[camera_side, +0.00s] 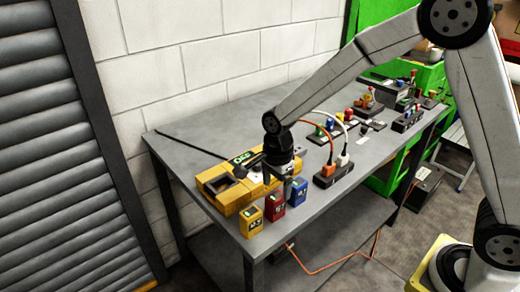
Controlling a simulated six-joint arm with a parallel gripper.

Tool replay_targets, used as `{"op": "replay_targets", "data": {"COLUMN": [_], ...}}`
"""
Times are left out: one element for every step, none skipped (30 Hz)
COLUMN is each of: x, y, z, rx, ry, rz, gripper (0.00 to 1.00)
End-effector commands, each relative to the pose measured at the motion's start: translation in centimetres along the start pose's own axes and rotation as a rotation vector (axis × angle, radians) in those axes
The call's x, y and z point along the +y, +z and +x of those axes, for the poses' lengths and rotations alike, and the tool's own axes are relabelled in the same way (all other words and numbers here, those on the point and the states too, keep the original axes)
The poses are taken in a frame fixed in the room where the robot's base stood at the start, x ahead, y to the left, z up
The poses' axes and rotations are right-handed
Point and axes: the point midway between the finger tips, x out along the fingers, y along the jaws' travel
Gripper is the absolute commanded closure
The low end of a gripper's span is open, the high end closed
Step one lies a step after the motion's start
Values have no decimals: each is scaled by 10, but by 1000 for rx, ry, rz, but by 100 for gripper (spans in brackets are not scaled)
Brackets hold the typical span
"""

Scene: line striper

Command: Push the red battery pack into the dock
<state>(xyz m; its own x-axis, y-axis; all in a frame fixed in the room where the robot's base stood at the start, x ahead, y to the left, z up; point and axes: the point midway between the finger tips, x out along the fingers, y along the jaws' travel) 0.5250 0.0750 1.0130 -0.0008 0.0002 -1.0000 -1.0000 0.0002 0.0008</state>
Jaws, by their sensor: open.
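The red battery pack (273,207) stands on the table near its front edge, between a yellow pack (250,221) and a blue pack (296,191). The yellow line striper (228,199) lies just behind the packs. A dark rectangular opening in its top, on the left, looks like the dock (221,184). My gripper (284,190) points down just above and behind the red and blue packs and is open. Its fingertips are small and partly merge with the packs, so I cannot tell whether it touches the red one.
A power strip (333,174) with orange and white plugs sits to the right of the packs. Several small parts and stands (370,103) fill the far right of the table. The grey table top (193,142) is mostly clear at the back left, apart from a thin black rod.

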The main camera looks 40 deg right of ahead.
Motion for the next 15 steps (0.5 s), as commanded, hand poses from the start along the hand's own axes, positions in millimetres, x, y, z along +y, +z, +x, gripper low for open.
{"op": "replay_targets", "data": {"x": [0, 0, 0, 0, 0, 0, 0, 0, 0, 0, 0, 0, 0, 0, 0], "y": [0, 0, 0, 0, 0, 0, 0, 0, 0, 0, 0, 0, 0, 0, 0], "z": [5, 8, 11, 14, 16, 19, 22, 24, 27, 28, 30, 32, 34, 35, 37], "rx": [0, 0, 0, 1, 0, 0, 0, 1, 1, 0, 0, 0, 0, 0, 1], "ry": [1, 1, 2, 2, 2, 1, 1, 2, 2, 1, 0, 0, 0, 1, 1], "rz": [0, 0, 0, 0, 0, 0, 0, 0, 0, 0, 0, 0, 0, 0, 0], "gripper": [15, 15, 15, 15, 15, 15, 15, 15, 15, 15, 15, 15, 15, 15, 15]}}
